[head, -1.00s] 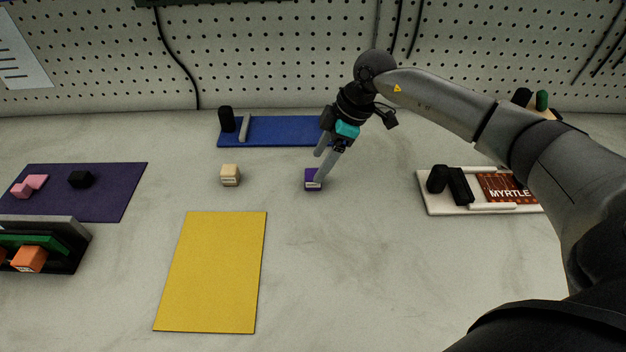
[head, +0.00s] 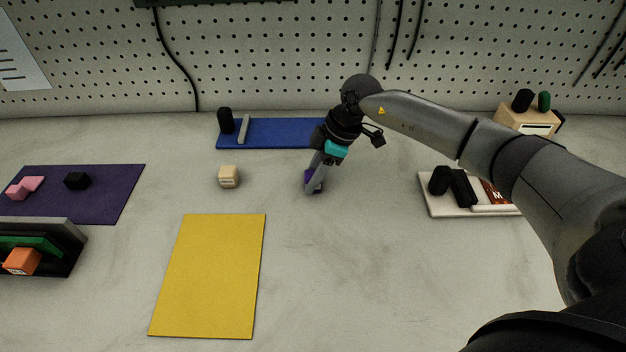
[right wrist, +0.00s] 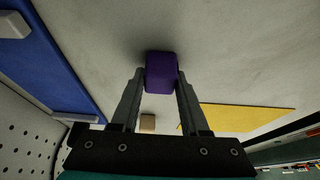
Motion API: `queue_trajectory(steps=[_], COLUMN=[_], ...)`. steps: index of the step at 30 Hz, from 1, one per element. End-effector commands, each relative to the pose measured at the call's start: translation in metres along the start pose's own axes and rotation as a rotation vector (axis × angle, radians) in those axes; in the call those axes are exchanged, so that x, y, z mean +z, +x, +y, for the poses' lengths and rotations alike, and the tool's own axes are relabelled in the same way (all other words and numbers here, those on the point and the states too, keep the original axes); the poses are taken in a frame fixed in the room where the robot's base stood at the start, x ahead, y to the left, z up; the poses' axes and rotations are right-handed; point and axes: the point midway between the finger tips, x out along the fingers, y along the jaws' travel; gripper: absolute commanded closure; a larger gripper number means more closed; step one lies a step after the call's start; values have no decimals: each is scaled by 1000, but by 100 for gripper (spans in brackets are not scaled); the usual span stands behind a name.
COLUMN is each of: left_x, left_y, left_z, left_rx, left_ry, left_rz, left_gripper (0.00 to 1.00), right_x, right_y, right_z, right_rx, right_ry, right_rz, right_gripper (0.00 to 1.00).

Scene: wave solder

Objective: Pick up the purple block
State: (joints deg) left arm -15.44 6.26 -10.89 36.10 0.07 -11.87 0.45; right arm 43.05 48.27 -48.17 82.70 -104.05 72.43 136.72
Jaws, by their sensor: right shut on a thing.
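The purple block (right wrist: 161,74) sits between the two fingertips of my right gripper (right wrist: 160,84) in the right wrist view, with a finger against each side. In the head view the right gripper (head: 314,183) reaches down to the worktop, and its fingers hide most of the purple block (head: 309,176). The block is at or very close to the worktop; I cannot tell whether it touches. My left gripper is not in view.
A beige block (head: 229,176) stands left of the gripper. A blue mat (head: 285,132) lies behind, a yellow mat (head: 210,275) in front-left, and a purple mat (head: 110,195) far left with pink and black blocks. A white tray (head: 432,203) is at right.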

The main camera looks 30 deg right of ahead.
Motion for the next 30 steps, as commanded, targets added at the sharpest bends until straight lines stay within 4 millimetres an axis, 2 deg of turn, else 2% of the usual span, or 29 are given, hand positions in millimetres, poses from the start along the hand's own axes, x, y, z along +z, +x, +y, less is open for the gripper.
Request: queue_trajectory(steps=[1, 9, 25, 30], left_x=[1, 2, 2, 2], left_y=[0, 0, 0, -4], left_z=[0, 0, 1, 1], left_rx=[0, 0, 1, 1], left_ry=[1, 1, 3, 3], left_rz=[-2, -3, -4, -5], left_gripper=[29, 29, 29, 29], right_x=[0, 0, 0, -4], right_y=[0, 0, -1, -10], right_z=[0, 0, 0, 1], right_rx=[0, 0, 1, 2], right_ry=[0, 0, 0, 0], right_rz=[0, 0, 1, 2], right_gripper=[72, 100, 100, 100])
